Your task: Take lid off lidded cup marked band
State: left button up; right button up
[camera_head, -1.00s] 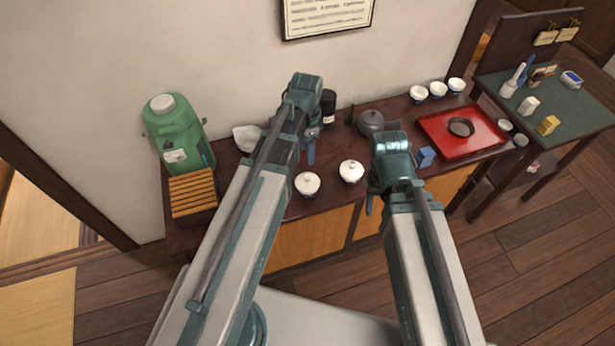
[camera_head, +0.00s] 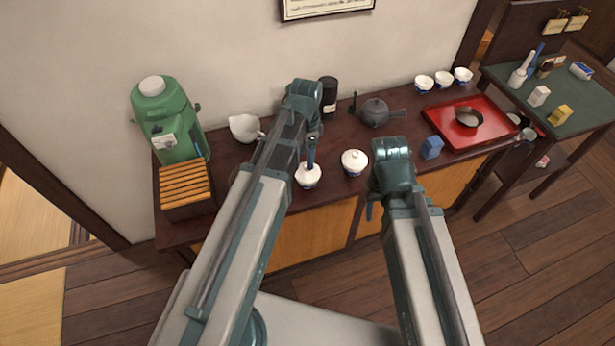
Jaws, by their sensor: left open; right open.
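Two white lidded cups stand near the front edge of the dark cabinet top. The left lidded cup (camera_head: 308,180) has its lid on, and a blue mark shows low on its side. The right lidded cup (camera_head: 354,164) also has its lid on, with blue on its lower side. I cannot tell which one carries the band mark. My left gripper (camera_head: 311,160) is open, pointing down right at the lid of the left cup; contact cannot be made out. My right gripper (camera_head: 372,205) is open and empty, low beside the cabinet front, mostly hidden by its arm.
A dark teapot (camera_head: 375,113), black canister (camera_head: 328,97), white pouring bowl (camera_head: 244,128) and blue block (camera_head: 431,148) stand around the cups. A red tray (camera_head: 440,115) lies right, a green dispenser (camera_head: 165,125) and slatted wooden box (camera_head: 186,190) left.

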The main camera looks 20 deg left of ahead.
aim_at(307, 170)
pick_arm(q)
jog(key=f+b, duration=0.3)
jog(key=w+f+b, duration=0.1)
jog(key=f+b, duration=0.1)
jog(key=shift+f, duration=0.2)
jog(key=shift+r, duration=0.1)
jog(key=shift+s, duration=0.1)
jog(key=shift+c, duration=0.2)
grip_shut()
